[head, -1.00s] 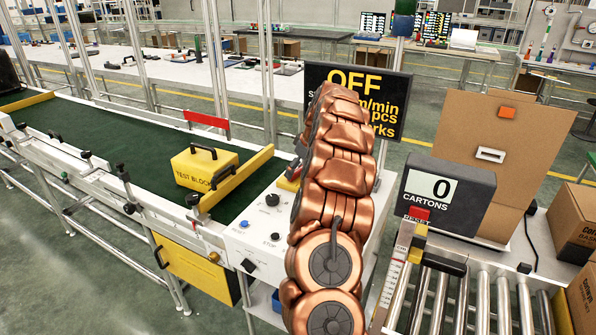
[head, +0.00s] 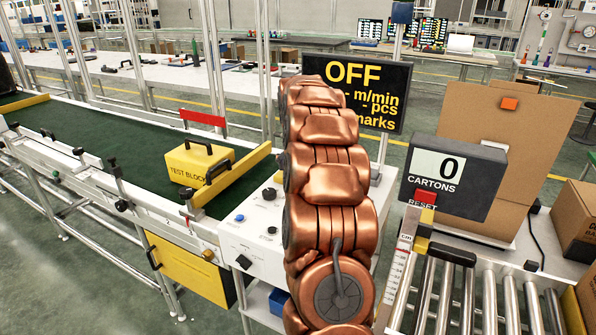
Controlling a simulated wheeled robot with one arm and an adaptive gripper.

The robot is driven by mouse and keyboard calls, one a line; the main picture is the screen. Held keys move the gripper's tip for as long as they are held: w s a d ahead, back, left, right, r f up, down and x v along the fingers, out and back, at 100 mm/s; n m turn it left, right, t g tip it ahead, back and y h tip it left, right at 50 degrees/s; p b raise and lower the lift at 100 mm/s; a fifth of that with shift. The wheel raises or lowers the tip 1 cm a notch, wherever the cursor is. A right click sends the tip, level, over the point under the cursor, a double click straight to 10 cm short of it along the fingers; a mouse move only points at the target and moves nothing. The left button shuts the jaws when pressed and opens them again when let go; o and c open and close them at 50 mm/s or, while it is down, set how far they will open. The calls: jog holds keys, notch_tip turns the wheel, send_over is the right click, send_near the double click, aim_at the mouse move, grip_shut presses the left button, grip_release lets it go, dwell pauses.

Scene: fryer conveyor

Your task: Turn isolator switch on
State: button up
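A white control box (head: 257,232) stands at the end of the green conveyor. On its top are a black knob (head: 269,194), a blue button (head: 239,218) and a button by the word STOP (head: 272,230). A black switch handle (head: 243,262) sits on its front face; I cannot tell for sure that it is the isolator, nor read its position. The display (head: 357,93) behind reads OFF. My copper-coloured arm rises in front of the box's right side and hides part of it. My gripper is not visible.
A yellow test block (head: 200,163) sits on the green belt (head: 100,140). A yellow cabinet (head: 190,268) hangs below. To the right are a carton counter (head: 455,176) reading 0, a roller track (head: 485,300) and cardboard boxes (head: 575,221). Floor at lower left is clear.

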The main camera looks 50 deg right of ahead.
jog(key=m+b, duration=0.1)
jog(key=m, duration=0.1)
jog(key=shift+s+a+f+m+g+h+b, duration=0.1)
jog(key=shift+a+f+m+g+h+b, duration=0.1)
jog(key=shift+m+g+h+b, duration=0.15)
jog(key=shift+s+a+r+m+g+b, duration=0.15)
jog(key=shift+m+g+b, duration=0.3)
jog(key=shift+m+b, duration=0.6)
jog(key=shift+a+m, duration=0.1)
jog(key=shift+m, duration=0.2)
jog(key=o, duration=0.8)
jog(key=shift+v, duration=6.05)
